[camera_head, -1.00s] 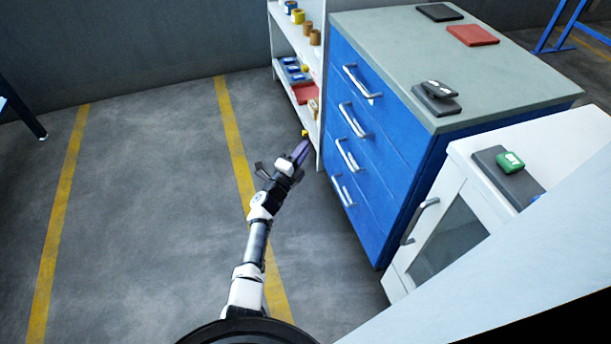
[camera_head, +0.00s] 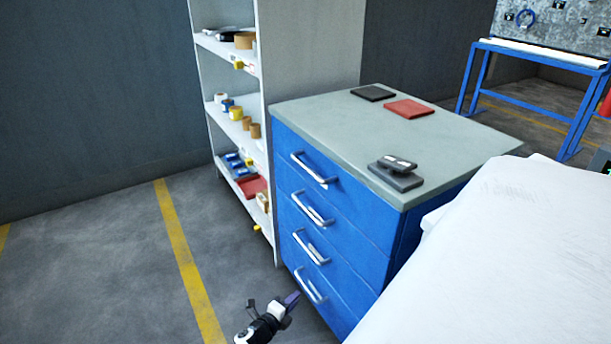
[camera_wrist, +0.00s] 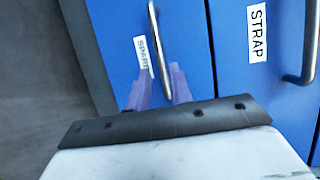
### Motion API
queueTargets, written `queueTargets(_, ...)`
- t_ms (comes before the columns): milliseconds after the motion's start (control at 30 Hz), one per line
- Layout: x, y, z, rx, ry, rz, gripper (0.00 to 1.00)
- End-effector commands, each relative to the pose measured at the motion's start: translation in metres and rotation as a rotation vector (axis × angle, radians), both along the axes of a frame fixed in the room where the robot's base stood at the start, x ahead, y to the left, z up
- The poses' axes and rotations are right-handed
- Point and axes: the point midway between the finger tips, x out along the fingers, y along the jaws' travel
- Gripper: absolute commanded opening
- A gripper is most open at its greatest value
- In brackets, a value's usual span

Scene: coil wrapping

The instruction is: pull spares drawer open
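The spares drawer (camera_wrist: 123,30) is the bottom drawer of the blue cabinet, and it looks shut. Its white label, partly hidden by a finger, shows in the wrist view. Its silver bar handle (camera_wrist: 157,40) also shows in the head view (camera_head: 309,286). My gripper (camera_wrist: 160,80) has two purple fingers, spread apart, with the handle's near end between them. I see a gap beside the bar, and cannot tell whether either finger touches it. In the head view my gripper (camera_head: 291,299) is low, just left of that handle.
The drawer labelled STRAP (camera_wrist: 240,70) lies beside it in the wrist view, with its own handle (camera_wrist: 306,50). A white shelf unit (camera_head: 262,85) with several items stands left of the cabinet. A white surface (camera_head: 480,250) fills the lower right. Floor left of the cabinet is clear.

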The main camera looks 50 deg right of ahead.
Motion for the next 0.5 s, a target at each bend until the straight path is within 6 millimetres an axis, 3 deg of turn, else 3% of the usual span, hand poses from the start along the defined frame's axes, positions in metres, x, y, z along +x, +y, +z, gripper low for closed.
queueTargets(300,0.004,-0.047,-0.014,-0.001,-0.003,-0.003,0.22)
queueTargets(500,0.007,-0.066,-0.015,0.0,-0.001,0.0,0.22)
